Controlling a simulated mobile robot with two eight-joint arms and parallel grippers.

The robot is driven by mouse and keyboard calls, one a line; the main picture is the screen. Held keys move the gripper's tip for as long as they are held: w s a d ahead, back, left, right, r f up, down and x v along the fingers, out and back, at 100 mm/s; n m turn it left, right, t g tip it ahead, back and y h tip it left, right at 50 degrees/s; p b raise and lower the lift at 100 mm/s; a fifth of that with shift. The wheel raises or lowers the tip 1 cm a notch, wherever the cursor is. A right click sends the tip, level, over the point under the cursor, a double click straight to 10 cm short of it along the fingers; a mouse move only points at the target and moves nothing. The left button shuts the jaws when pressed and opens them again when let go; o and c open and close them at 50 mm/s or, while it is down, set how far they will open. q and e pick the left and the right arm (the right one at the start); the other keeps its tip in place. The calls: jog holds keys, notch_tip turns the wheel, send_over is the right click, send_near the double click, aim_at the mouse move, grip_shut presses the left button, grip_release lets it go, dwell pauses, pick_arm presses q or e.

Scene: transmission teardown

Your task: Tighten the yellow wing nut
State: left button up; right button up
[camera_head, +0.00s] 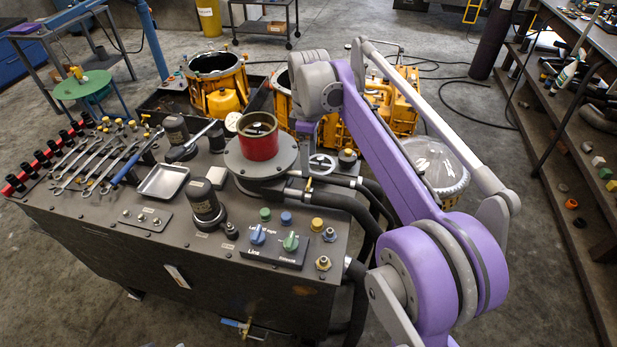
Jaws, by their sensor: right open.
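A small yellow piece (308,184) stands upright at the right side of the round grey flange, beside the dark hoses. It may be the yellow wing nut, but it is too small to be sure. My right arm, purple and grey, comes in from the lower right and bends down over the back of the bench. My right gripper (305,150) points down just right of the red cylinder (258,140), above and apart from the yellow piece. It is open and small in view, with no held object visible. My left gripper is not in view.
The dark bench (130,235) carries wrenches, a metal tray (162,181), black capped cylinders and a knob panel (272,246). Thick black hoses (335,203) run off its right side. Yellow transmission housings (216,82) stand behind. A shelf (560,125) is at the right.

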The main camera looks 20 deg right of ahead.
aim_at(309, 182)
notch_tip(309, 182, down, 8)
jog(key=shift+f, duration=0.15)
dwell(0.3)
grip_shut()
